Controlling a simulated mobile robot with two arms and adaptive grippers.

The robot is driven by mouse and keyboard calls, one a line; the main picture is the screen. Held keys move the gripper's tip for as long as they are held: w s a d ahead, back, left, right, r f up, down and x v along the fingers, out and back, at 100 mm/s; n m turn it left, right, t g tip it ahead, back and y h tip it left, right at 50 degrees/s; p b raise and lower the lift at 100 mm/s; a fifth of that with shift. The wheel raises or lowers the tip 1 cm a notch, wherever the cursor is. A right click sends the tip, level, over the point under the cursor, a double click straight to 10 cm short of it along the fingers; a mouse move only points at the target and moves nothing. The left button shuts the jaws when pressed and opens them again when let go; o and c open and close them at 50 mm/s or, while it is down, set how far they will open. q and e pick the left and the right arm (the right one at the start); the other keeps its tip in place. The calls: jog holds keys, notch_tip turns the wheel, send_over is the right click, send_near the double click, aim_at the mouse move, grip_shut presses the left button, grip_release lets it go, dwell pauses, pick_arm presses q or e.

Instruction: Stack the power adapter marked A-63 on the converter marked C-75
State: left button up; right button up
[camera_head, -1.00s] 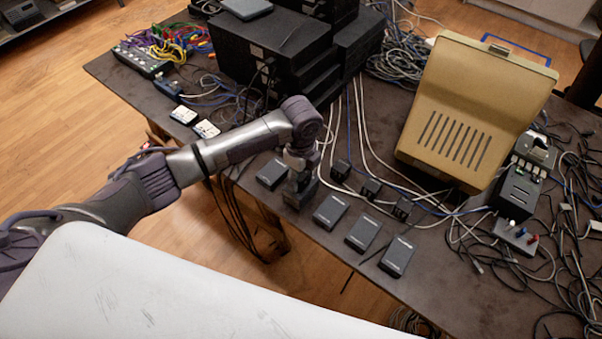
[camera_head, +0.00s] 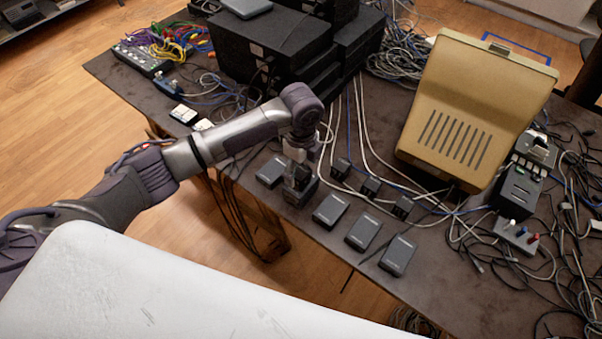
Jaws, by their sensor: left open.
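Several flat dark grey boxes, apparently the converters, form a row along the table's front edge: one (camera_head: 272,172) left of my left gripper, others to its right (camera_head: 331,210) (camera_head: 363,232) (camera_head: 397,256). Another box (camera_head: 300,194) is partly hidden under the gripper. My left gripper (camera_head: 299,176) is open and points down over that box. A small dark block, apparently a power adapter, seems to sit on it at the fingers; contact is unclear. Three black adapters (camera_head: 341,169) (camera_head: 371,187) (camera_head: 402,207) stand behind the row. Markings are too small to read. My right gripper is not in view.
Stacked black equipment (camera_head: 270,45) stands behind my left arm. A large beige case (camera_head: 475,110) stands at the back right. Loose cables run behind the adapters and tangle at the right. A white surface (camera_head: 160,290) fills the lower left foreground.

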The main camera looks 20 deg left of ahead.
aim_at(301, 170)
pick_arm(q)
notch_tip(301, 170, up, 9)
jog(key=shift+r+b, duration=0.15)
jog(key=shift+b, duration=0.2)
dwell(0.3)
